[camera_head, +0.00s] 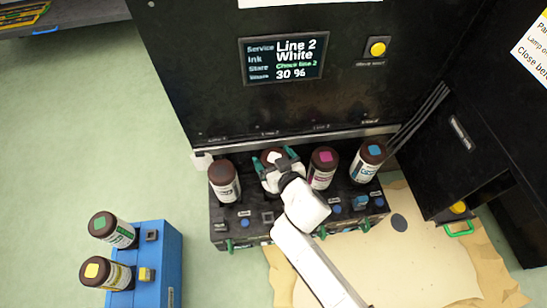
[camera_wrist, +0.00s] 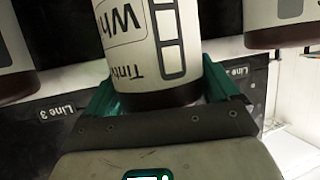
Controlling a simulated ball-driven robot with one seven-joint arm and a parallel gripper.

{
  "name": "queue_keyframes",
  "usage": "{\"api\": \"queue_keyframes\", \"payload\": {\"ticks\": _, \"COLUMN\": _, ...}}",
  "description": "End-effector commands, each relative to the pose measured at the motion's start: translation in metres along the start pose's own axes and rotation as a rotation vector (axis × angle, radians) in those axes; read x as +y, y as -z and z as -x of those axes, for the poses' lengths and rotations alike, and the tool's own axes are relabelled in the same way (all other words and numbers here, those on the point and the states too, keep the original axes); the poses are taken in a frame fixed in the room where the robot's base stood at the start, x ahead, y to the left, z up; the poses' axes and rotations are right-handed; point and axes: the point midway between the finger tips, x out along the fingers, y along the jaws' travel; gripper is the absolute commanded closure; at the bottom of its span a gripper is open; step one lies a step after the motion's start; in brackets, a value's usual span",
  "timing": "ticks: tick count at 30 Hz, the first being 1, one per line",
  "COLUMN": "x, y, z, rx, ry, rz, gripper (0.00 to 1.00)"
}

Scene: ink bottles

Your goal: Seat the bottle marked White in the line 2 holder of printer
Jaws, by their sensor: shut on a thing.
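The bottle marked White (camera_wrist: 130,40) is between my gripper's green fingers in the wrist view, its label partly cut off and upside down. Its brown cap has a white mark (camera_head: 273,157) in the head view. My gripper (camera_head: 280,164) is shut on this bottle near its cap. The bottle is in the second position from the left in the printer's black holder row (camera_head: 260,226), between the bottle at the left end and the magenta-marked bottle (camera_head: 322,168). My gripper and arm hide its lower part, so I cannot tell whether it is fully down.
The printer screen (camera_head: 283,58) reads Line 2, White, 30 %. A brown-capped bottle (camera_head: 224,181) and a blue-marked bottle (camera_head: 368,161) stand at the row's ends. A blue rack (camera_head: 158,265) at lower left holds green-marked and yellow-marked bottles. Open floor lies left.

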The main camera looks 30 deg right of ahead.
Motion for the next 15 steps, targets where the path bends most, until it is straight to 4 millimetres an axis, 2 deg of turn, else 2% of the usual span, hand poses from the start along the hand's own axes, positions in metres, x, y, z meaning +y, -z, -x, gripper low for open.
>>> {"api": "queue_keyframes", "payload": {"ticks": 15, "x": -0.0001, "y": -0.0044, "z": -0.0025, "rx": 0.003, "ry": 0.001, "rz": 0.000, "gripper": 0.87}}
